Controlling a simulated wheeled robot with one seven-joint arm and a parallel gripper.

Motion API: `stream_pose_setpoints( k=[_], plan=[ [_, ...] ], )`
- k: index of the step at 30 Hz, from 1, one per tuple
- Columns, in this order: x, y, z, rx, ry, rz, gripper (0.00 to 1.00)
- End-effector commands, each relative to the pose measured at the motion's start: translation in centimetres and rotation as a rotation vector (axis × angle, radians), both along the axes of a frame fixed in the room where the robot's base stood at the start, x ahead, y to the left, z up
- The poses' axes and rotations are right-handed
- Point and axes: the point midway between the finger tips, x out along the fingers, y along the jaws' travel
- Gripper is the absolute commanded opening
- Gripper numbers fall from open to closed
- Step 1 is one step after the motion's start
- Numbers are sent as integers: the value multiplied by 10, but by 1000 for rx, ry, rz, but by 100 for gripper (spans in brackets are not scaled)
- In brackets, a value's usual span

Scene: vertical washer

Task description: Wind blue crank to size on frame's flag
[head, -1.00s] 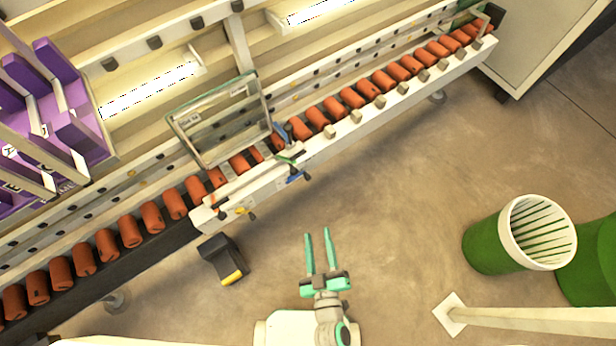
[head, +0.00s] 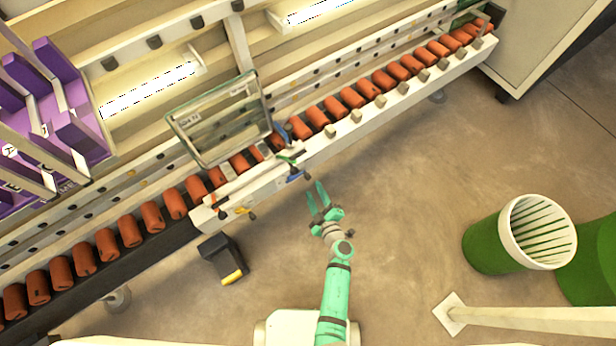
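A small blue crank (head: 294,178) sticks out of the front of the white rail below the glass panel, beside a green part (head: 287,160). Another blue part (head: 281,132) stands behind the rail, near the rollers. A framed glass panel (head: 218,118) leans above the conveyor; I cannot make out any size on it or tell which part is the flag. My gripper (head: 316,189) is open and empty, its two teal fingers apart. In the picture it is just below and right of the blue crank, not visibly touching it.
The conveyor has a long row of orange rollers (head: 131,231). A yellow-and-black handle (head: 246,212) sticks out of the rail left of the crank. A black pedal-like box (head: 222,258) is on the floor. A green bin (head: 492,245) stands at right. Floor between is clear.

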Motion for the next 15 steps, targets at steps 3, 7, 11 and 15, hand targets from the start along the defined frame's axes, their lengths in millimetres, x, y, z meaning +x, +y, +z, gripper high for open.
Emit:
stream_pose_setpoints(
  k=[3, 7, 11, 15],
  plan=[
    [21, 7, -5, 1, -1, 0, 38],
    [41, 14, -11, 1, 0, -1, 38],
    [58, 20, -16, 0, -2, -1, 38],
    [69, 24, -20, 2, 0, -3, 38]
  ],
)
